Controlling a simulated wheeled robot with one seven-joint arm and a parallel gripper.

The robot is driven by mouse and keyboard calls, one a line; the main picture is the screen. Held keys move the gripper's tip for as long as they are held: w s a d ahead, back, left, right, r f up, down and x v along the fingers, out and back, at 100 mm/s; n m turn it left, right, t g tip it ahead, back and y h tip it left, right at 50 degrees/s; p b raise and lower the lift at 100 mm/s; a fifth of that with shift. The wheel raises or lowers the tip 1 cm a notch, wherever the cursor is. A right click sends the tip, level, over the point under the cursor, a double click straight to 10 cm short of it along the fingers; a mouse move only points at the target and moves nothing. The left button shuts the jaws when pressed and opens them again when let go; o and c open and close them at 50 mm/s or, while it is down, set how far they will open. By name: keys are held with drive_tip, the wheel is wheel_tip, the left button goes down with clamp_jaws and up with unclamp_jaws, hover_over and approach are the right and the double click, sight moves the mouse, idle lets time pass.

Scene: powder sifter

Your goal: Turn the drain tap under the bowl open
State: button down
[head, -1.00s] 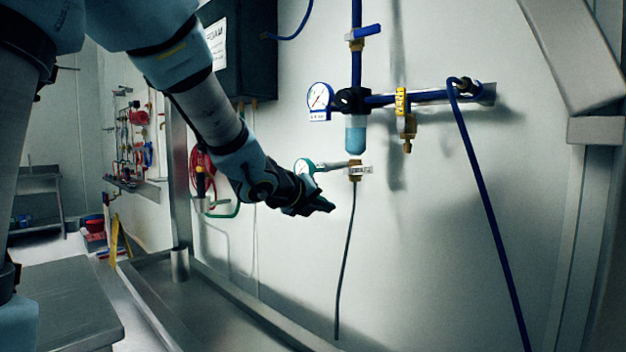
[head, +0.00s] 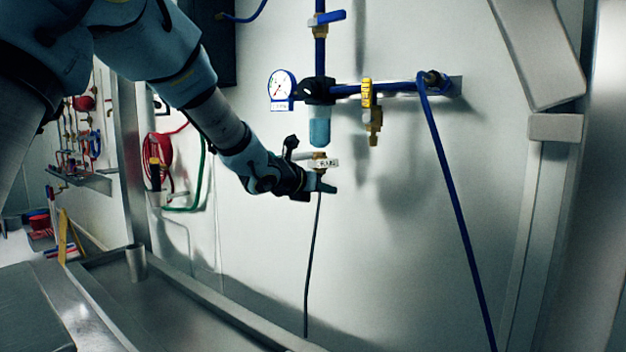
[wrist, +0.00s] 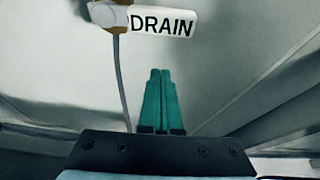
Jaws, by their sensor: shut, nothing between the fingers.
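The clear blue bowl (head: 319,130) hangs upright under the wall pipe. Below it is the brass drain tap (head: 318,156), with a white tag (head: 326,164) at its front. In the wrist view the tag (wrist: 161,22) reads "DRAIN" and the brass tap (wrist: 107,14) is cut by the top edge. My gripper (head: 331,187) is just below the tap in the head view, its fingertips overlapping the top of the thin drain hose (head: 312,245). In the wrist view my gripper (wrist: 160,72) has its green fingers shut and empty, below the tag, with a visible gap between.
A pressure gauge (head: 282,86) and a brass valve with a yellow handle (head: 366,94) flank the bowl. A blue hose (head: 447,180) hangs at the right. A metal trough (head: 190,305) runs below. The wall between tap and blue hose is clear.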

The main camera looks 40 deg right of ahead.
sight(322, 164)
drive_tip(key=r, duration=0.1)
drive_tip(key=r+p, duration=0.2)
drive_tip(key=r, duration=0.1)
drive_tip(key=shift+w+a, duration=0.2)
drive_tip(key=shift+w, duration=0.05)
drive_tip(key=shift+s+r, duration=0.15)
drive_tip(key=shift+r+g, duration=0.1)
drive_tip(key=shift+g, duration=0.2)
